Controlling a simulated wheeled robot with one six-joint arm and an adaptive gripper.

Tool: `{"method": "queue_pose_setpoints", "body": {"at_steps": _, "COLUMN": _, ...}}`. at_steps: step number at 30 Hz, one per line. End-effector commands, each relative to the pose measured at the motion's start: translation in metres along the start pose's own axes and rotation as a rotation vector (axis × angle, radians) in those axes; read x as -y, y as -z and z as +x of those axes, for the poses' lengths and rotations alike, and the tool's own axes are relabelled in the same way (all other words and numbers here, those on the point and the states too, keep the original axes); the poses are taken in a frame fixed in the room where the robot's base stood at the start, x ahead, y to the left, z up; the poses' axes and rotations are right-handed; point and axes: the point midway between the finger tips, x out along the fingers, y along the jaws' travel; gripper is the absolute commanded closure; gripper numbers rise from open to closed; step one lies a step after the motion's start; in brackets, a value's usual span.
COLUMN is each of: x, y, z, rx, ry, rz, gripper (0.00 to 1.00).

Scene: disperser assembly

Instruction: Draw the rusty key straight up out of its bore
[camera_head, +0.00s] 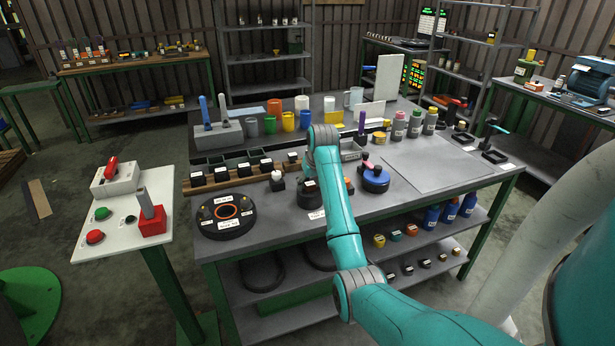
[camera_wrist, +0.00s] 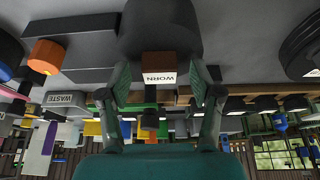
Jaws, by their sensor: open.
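My gripper (camera_wrist: 160,80) is open, with one green finger on either side of the block. Gaps seem to remain between fingers and block; contact is not visible. In the head view the dark housing (camera_head: 313,198) stands on the grey workbench (camera_head: 268,228), left of my forearm. My fingers are hard to make out there.
A black round fixture with an orange ring (camera_head: 226,213) lies left of the housing. A blue round part with a pink handle (camera_head: 374,180) stands to the right. A wooden rack (camera_head: 236,177) of dark blocks is behind. The grey mat (camera_head: 430,165) at right is clear.

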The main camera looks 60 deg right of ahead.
Motion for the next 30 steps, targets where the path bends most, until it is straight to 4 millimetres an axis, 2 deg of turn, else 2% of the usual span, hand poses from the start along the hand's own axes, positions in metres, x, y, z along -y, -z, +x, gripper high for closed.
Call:
{"method": "queue_pose_setpoints", "body": {"at_steps": 8, "x": -0.001, "y": -0.001, "z": 0.001, "rx": -0.001, "ry": 0.0, "rz": 0.0, "gripper": 0.35}}
{"method": "queue_pose_setpoints", "body": {"at_steps": 9, "x": -0.001, "y": -0.001, "z": 0.001, "rx": -0.001, "ry": 0.0, "rz": 0.0, "gripper": 0.38}}
{"method": "queue_pose_setpoints", "body": {"at_steps": 15, "x": -0.001, "y": -0.001, "z": 0.001, "rx": -0.001, "ry": 0.0, "rz": 0.0, "gripper": 0.88}}
{"method": "queue_pose_setpoints", "body": {"at_steps": 17, "x": -0.001, "y": -0.001, "z": 0.001, "rx": -0.001, "ry": 0.0, "rz": 0.0, "gripper": 1.0}}
{"method": "queue_pose_setpoints", "body": {"at_steps": 30, "x": -0.001, "y": 0.004, "z": -0.009, "rx": -0.003, "ry": 0.0, "rz": 0.0, "gripper": 1.0}}
